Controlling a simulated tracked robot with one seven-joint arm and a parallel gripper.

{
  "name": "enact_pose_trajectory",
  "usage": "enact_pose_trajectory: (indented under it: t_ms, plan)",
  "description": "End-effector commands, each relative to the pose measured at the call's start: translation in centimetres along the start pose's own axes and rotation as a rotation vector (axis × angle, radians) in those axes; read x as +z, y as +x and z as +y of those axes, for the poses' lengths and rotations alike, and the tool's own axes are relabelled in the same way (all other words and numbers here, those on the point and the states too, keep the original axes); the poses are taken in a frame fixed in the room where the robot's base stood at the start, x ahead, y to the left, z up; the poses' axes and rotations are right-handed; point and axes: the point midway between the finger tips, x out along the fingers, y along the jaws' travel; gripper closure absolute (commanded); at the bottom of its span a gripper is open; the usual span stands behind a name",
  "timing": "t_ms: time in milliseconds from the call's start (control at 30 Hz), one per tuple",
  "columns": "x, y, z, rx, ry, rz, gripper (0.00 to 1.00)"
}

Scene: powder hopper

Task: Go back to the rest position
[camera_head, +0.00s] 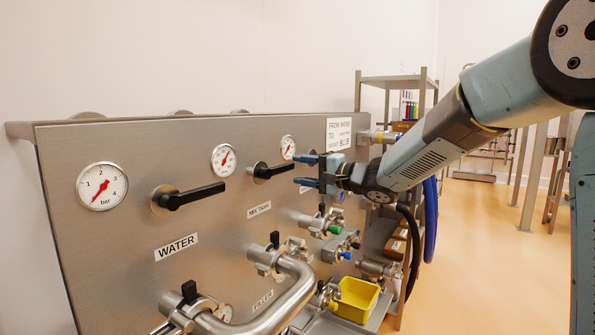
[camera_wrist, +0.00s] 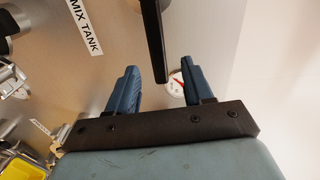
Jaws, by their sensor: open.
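My gripper (camera_head: 303,171) is open in front of the steel panel, with its two blue fingers pointing left at the panel. The black lever handle (camera_head: 272,171) above the MIX TANK label (camera_head: 259,209) lies level, and its free end is close to the fingertips. In the wrist view the gripper (camera_wrist: 161,72) shows both fingers apart, with the black handle (camera_wrist: 152,40) appearing between them and a gap on each side. No contact shows. How deep the handle reaches between the fingers is hard to tell.
The panel (camera_head: 110,245) carries a WATER lever (camera_head: 190,197), pressure gauges and several pipe fittings. A yellow bin (camera_head: 355,299) sits low at the panel's right end. Shelving (camera_head: 398,80) stands behind my arm. Open floor (camera_head: 480,255) lies to the right.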

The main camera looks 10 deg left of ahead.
Motion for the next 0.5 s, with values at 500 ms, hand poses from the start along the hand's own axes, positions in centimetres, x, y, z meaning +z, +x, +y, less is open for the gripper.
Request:
enact_pose_trajectory:
  t_ms: [500]
  plan:
    - [-1.5,-4.6,-0.9,0.044,-0.128,0.135,0.49]
